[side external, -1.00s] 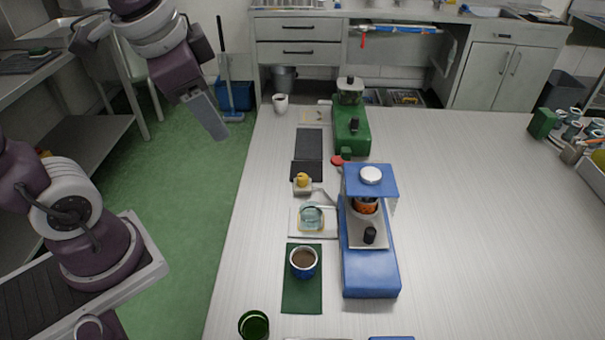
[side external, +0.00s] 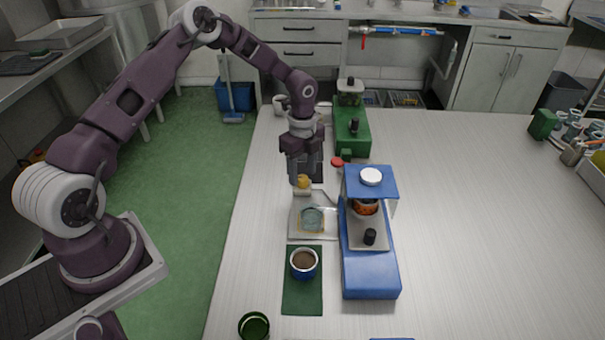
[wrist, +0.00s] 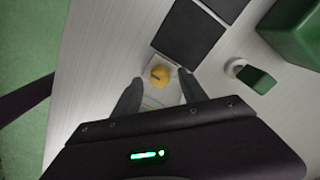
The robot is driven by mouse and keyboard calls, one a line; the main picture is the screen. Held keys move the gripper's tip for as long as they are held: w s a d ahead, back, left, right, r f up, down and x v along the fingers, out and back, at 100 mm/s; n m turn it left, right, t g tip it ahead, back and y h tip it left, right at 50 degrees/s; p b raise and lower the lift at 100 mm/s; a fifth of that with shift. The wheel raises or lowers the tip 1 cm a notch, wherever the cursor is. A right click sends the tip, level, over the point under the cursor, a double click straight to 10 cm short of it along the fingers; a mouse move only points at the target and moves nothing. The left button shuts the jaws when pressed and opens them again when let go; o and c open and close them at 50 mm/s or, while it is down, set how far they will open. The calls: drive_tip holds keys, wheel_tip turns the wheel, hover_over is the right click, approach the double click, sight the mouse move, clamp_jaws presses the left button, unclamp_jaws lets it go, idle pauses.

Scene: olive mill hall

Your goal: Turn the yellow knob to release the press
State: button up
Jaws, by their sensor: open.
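The yellow knob (side external: 303,181) sits on a small light base left of the blue press (side external: 370,265). In the wrist view the knob (wrist: 159,75) shows as a round yellow cap with a ridge on top, on a pale square base. My gripper (side external: 302,178) points down over the knob. In the wrist view my gripper (wrist: 155,84) is open, with one finger to each side of the knob. I cannot tell whether the fingers touch it. The press has a white round cap on top and a reddish item under its head.
A clear glass dish (side external: 312,218) on a tray and a blue cup of brown liquid (side external: 304,263) on a green mat (side external: 302,303) stand nearer. A green machine (side external: 352,130) and dark square pads (wrist: 187,37) lie beyond.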

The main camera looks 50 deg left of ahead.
drive_tip(key=shift+f, duration=0.65)
clamp_jaws()
drive_tip(key=shift+n, duration=0.3)
drive_tip(key=n, duration=0.3)
drive_tip(key=shift+n, duration=0.4)
drive_tip(key=n, duration=0.4)
drive_tip(key=shift+n, duration=0.3)
drive_tip(key=n, duration=0.4)
drive_tip(key=shift+n, duration=0.3)
drive_tip(key=shift+r+n, duration=0.1)
drive_tip(key=shift+n, duration=2)
drive_tip(key=shift+w, duration=0.1)
